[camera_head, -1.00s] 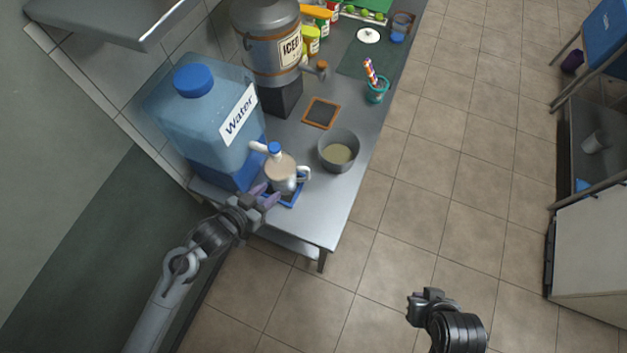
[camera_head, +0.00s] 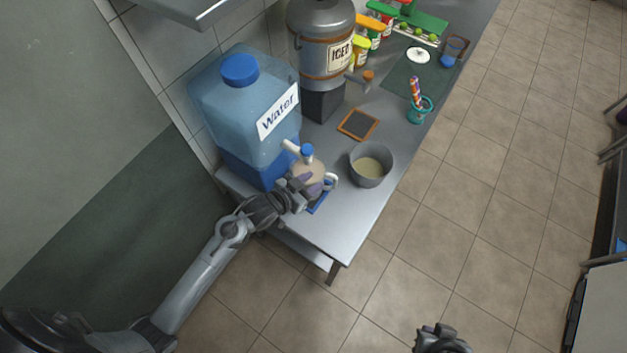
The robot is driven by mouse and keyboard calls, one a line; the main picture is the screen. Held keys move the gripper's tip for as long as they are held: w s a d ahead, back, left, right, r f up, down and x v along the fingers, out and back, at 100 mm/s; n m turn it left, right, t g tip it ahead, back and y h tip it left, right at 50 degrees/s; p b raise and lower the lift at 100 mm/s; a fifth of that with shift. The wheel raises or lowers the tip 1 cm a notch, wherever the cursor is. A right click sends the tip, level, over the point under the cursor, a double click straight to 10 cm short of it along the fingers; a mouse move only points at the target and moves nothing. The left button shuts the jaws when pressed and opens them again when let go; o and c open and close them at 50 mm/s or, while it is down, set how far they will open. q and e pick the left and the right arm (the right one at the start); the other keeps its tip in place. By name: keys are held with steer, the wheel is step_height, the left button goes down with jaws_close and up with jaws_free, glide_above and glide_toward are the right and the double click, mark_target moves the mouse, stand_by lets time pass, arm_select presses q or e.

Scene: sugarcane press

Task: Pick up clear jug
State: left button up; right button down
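The clear jug (camera_head: 318,174) stands below the water dispenser's spout, on a blue drip tray (camera_head: 318,205), with its handle toward the right. My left gripper (camera_head: 302,187) is at the jug's near left side, its fingers overlapping the lower part of the jug in this view. Whether the fingers are closed on the jug or still apart around it cannot be told. My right gripper (camera_head: 437,333) is at the bottom edge, over the floor, far from the jug; its finger opening is not clear.
The large blue water dispenser (camera_head: 243,115) stands behind the jug, its spout (camera_head: 297,150) above it. A grey pot (camera_head: 371,165) stands close to the right. A small framed board (camera_head: 358,125) and an iced drink dispenser (camera_head: 322,45) are farther back. The counter's front corner is bare.

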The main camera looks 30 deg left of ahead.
arm_select(q)
steer(key=shift+x, duration=1.45)
jaws_close()
steer(key=shift+r, duration=0.1)
stand_by(0.4)
